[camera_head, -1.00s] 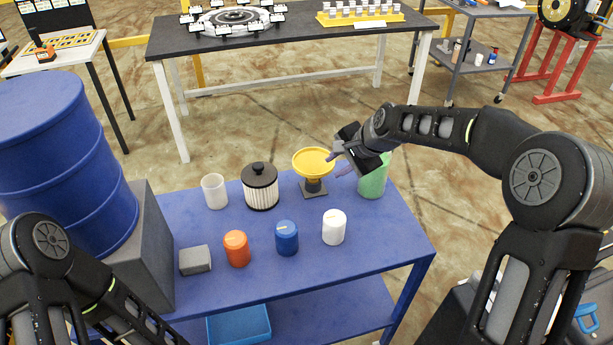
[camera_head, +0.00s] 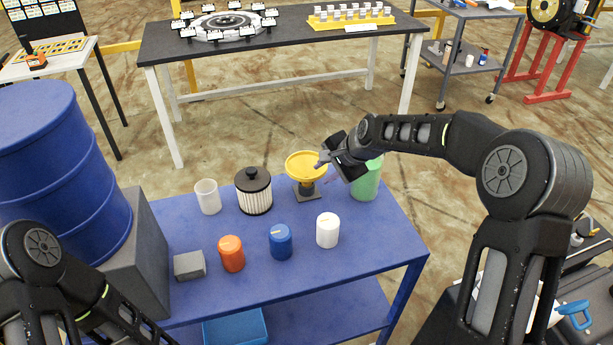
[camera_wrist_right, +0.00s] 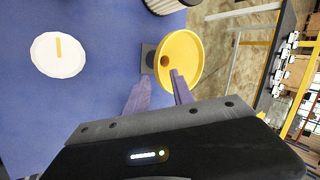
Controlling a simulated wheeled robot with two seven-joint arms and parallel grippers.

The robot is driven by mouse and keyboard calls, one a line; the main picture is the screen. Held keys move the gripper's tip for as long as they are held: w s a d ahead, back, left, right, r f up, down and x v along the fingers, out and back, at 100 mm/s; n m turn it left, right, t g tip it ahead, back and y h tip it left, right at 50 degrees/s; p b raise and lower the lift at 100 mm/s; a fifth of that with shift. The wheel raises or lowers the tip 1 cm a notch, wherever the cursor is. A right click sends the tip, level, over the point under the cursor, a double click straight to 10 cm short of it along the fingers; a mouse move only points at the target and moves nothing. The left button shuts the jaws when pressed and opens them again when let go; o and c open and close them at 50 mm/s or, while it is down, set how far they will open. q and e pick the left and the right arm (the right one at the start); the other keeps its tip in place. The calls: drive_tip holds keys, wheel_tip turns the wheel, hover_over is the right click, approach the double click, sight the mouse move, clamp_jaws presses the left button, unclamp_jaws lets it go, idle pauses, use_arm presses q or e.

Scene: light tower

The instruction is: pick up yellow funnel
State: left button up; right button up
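The yellow funnel (camera_head: 304,165) stands upright on a dark stand (camera_head: 307,192) near the back edge of the blue table (camera_head: 330,266). My right gripper (camera_head: 324,170) is at the funnel's right side in the head view. In the right wrist view the funnel (camera_wrist_right: 186,60) shows as a round yellow bowl with a dark hole. There my right gripper (camera_wrist_right: 158,90) has its two purple fingers apart, with nothing held between them. One fingertip overlaps the bowl's rim in the picture; contact cannot be told. My left arm is at the lower left, its gripper out of view.
A green container (camera_head: 366,182) stands just right of the funnel, behind my right gripper. A black-lidded filter (camera_head: 254,192) and a clear cup (camera_head: 208,197) stand to the left. White (camera_head: 327,231), blue (camera_head: 280,242) and orange (camera_head: 231,254) jars and a grey block (camera_head: 189,266) stand in front.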

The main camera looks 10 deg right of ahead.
sight(320, 175)
drive_tip(key=p+x, duration=0.1)
drive_tip(key=x, duration=0.4)
drive_tip(key=shift+w, duration=0.1)
drive_tip(key=shift+r, duration=0.1)
idle(0.3)
clamp_jaws()
idle(1.3)
